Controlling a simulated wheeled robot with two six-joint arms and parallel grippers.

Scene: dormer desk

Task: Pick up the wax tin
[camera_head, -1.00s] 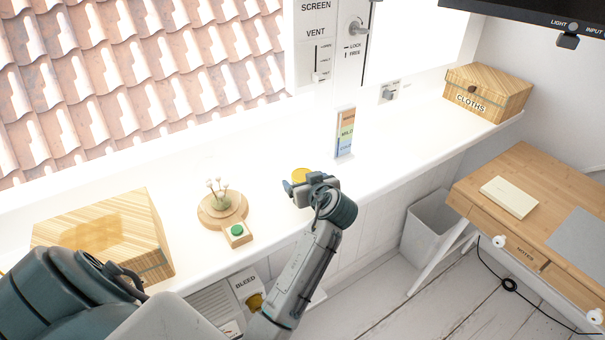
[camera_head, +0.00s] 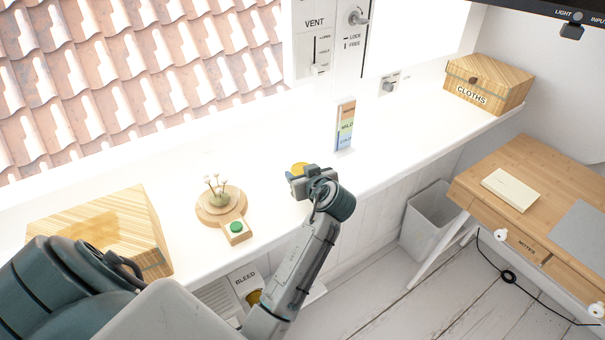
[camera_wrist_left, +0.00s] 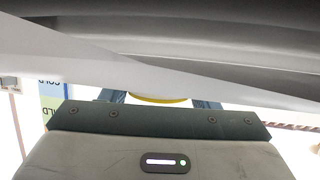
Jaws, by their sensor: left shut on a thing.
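The wax tin shows as a round yellow thing (camera_head: 299,168) above the white sill, at the far side of my left gripper (camera_head: 308,176). In the left wrist view the yellow rim of the tin (camera_wrist_left: 158,99) sits between the two blue fingers. My left gripper is shut on the tin. The gripper body hides most of the tin, and I cannot tell how far it is above the sill. My right gripper is not in view.
A round wooden stand (camera_head: 221,206) with small flowers and a green button (camera_head: 236,227) lie to the left. A wooden box (camera_head: 100,232) is further left. A coloured gauge block (camera_head: 344,126) stands behind right. The sill (camera_head: 420,112) is clear toward the CLOTHS box (camera_head: 488,84).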

